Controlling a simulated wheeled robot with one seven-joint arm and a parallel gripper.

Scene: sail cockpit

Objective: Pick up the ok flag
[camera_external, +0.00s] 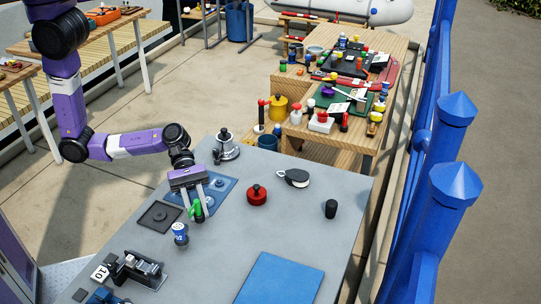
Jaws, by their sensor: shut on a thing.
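A small green piece (196,209), which looks like the ok flag, is between the two pale fingers of my gripper (200,212). My gripper is shut on it and points down over the left part of the grey table (305,223). The fingers hide part of the green piece, and I cannot tell whether it touches the table. No marking can be read on it.
A blue and white can (180,234) stands just in front of my gripper. A blue panel (225,189), a dark square tray (159,216) and a metal winch (226,146) are close by. A red knobbed piece (257,195) and a pulley block (293,178) lie right.

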